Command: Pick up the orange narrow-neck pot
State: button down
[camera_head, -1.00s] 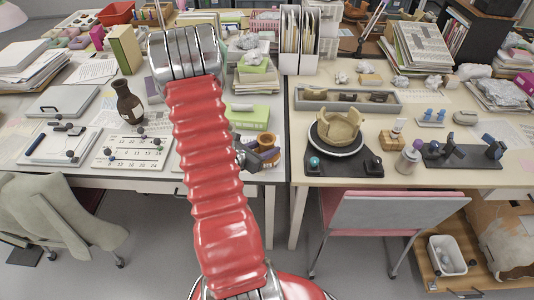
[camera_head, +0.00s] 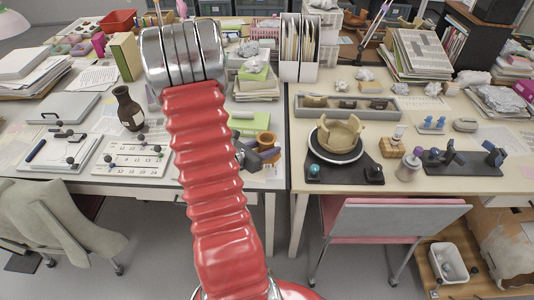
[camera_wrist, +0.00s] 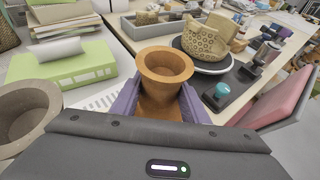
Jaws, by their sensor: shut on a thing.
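The orange pot (camera_wrist: 164,72) shows in the wrist view with its flared mouth toward me and its lower body between the two purple fingers of my gripper (camera_wrist: 160,103). My gripper is shut on it. In the head view the orange pot (camera_head: 265,141) shows just right of my red arm, and my gripper (camera_head: 254,157) is partly hidden behind the arm. I cannot tell clearly whether the pot's base touches the desk.
A green box (camera_wrist: 62,66) and a grey-brown pot (camera_wrist: 24,113) are at left in the wrist view. At right, a partly rebuilt beige pot (camera_head: 340,134) stands on a dark stand. A dark brown bottle (camera_head: 128,107) stands on the left desk.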

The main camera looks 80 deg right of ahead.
aim_at(267, 135)
jog(key=shift+r, duration=2.9)
